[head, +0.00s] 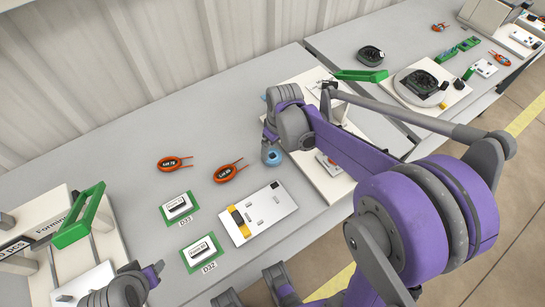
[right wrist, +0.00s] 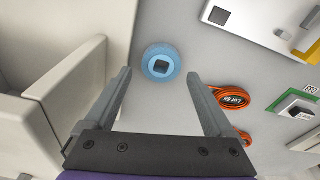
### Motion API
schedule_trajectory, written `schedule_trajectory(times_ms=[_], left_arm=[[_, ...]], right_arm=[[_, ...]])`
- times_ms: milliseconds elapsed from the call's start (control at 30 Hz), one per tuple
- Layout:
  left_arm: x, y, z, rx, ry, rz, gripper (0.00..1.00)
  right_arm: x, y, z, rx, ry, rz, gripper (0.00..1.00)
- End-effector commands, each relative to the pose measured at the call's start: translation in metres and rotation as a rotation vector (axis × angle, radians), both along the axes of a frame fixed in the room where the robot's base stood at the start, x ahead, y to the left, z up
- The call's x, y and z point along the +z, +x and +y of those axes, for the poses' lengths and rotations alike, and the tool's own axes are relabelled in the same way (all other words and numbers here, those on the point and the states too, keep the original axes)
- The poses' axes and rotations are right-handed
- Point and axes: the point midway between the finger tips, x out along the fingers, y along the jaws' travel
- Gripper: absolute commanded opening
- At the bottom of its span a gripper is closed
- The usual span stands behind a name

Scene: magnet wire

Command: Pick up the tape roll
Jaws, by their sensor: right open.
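The tape roll is a small blue ring (head: 273,157) lying flat on the grey table, just below my right wrist in the head view. In the right wrist view the tape roll (right wrist: 149,70) shows whole, with a dark square hole in its middle. My right gripper (right wrist: 159,77) is open and empty, its two fingers apart. The tape roll appears beyond the fingertips, roughly centred between them, and does not look touched. In the head view the right fingers (head: 269,148) are mostly hidden by the wrist. Only parts of my left arm show at the bottom left; its fingers cannot be made out.
Two orange wire coils (head: 228,173) (head: 174,163) lie left of the tape roll. A white board with a yellow part (head: 262,222) and green-edged cards (head: 178,207) lie nearer. A pale fixture (right wrist: 62,90) stands close to the left finger in the wrist view.

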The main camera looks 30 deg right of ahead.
Motion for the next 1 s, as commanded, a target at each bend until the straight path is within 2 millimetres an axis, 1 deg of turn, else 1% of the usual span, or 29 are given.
schedule_trajectory(times_ms=[33,100,233,333,533,567,600,667,700,767,800,933,1000], left_arm=[[-0.003,0.0,0.0,0.0,0.0,0.001,0.5],[-0.005,0.0,0.0,0.0,0.0,0.002,0.5],[-0.008,0.0,0.0,0.0,0.0,0.002,0.5],[-0.009,0.0,0.0,0.0,0.0,0.003,0.5],[-0.008,0.0,0.0,0.0,0.0,0.003,0.5],[-0.008,0.0,0.0,0.0,0.0,0.003,0.5],[-0.008,0.0,0.0,0.0,0.0,0.003,0.5],[-0.008,0.0,0.0,0.0,0.0,0.003,0.5],[-0.008,0.0,0.0,0.0,0.0,0.003,0.5],[-0.008,0.0,0.0,0.0,0.0,0.003,0.5],[-0.008,0.0,0.0,0.0,0.0,0.003,0.5],[-0.008,0.0,0.0,0.0,0.0,0.003,0.5],[-0.008,0.0,0.0,0.0,0.0,0.003,0.5]], right_arm=[[-0.01,0.001,0.001,0.001,0.0,0.0,0.89],[-0.021,0.002,0.003,0.001,0.0,0.0,0.89],[-0.037,0.004,0.003,0.0,0.0,0.0,0.89],[-0.042,0.005,0.003,0.0,0.0,0.0,0.89],[-0.042,0.005,0.003,-0.001,0.0,0.0,0.89],[-0.042,0.005,0.003,-0.001,0.0,0.0,0.85],[-0.042,0.005,0.003,-0.001,0.0,0.0,0.78],[-0.042,0.005,0.003,-0.001,0.0,0.0,0.67],[-0.042,0.005,0.003,-0.001,0.0,0.0,0.6],[-0.042,0.005,0.003,-0.001,0.0,0.0,0.49],[-0.042,0.005,0.003,-0.001,0.0,0.0,0.42],[-0.042,0.005,0.003,-0.001,0.0,0.0,0.18],[-0.042,0.005,0.003,-0.001,0.0,0.0,0.18]])
